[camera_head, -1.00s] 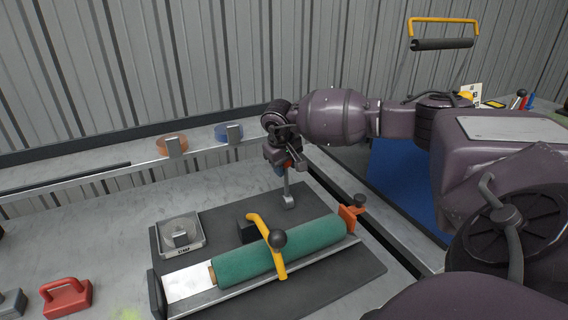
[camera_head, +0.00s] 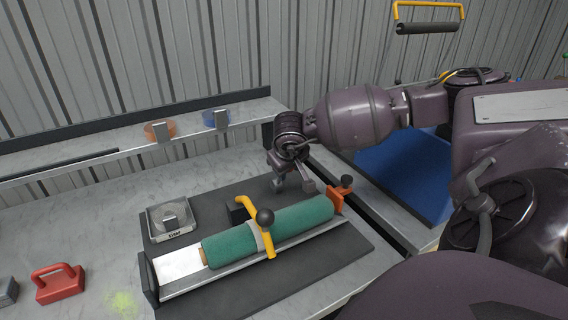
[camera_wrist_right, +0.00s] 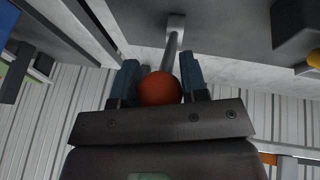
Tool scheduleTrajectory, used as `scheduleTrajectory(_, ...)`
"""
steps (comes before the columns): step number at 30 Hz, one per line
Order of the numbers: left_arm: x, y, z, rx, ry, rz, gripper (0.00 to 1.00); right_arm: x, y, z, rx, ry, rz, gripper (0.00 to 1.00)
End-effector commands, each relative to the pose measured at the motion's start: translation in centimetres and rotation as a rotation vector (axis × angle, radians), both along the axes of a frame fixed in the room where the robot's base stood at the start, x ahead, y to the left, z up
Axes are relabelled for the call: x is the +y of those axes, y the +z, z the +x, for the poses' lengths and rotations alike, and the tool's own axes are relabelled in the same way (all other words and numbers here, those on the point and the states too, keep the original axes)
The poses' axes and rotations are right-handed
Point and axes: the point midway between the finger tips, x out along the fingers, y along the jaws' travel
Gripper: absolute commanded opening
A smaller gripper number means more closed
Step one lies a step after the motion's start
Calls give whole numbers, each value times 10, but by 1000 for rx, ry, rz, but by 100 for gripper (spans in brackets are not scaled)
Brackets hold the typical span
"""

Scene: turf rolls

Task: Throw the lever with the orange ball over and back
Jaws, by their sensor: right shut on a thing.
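The lever's orange ball (camera_wrist_right: 160,88) sits between the two fingers of my right gripper (camera_wrist_right: 160,84) in the right wrist view, and the gripper is shut on it. The grey lever shaft (camera_wrist_right: 172,50) runs from the ball to its foot. In the head view my right gripper (camera_head: 294,172) is low over the dark board, beside the lever's grey foot (camera_head: 278,185). The ball is hidden there by my wrist. My left gripper is not in view.
A green turf roll (camera_head: 298,217) lies in a metal trough under a yellow arm (camera_head: 243,210) with a black knob. A light band (camera_head: 258,238) shows around the roll. An orange stop (camera_head: 336,203) is at its right end. A strap tray (camera_head: 172,233) stands left, near a red-handled block (camera_head: 58,285).

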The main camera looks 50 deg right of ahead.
Motion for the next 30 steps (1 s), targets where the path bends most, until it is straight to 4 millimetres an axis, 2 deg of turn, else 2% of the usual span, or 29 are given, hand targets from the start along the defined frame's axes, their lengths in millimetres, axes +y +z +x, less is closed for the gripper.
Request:
scheduleTrajectory(3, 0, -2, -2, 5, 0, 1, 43, 2, -5, -5, 9, 1, 3, 0)
scheduleTrajectory(22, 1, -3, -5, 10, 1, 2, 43, 3, -7, -6, 10, 1, 3, 0)
scheduleTrajectory(23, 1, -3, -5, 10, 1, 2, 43, 3, -7, -6, 10, 1, 3, 43)
scheduleTrajectory(27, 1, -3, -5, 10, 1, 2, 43, 2, -6, -6, 8, 1, 3, 64)
scheduleTrajectory(30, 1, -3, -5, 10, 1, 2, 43, 2, -5, -5, 6, 1, 1, 64)
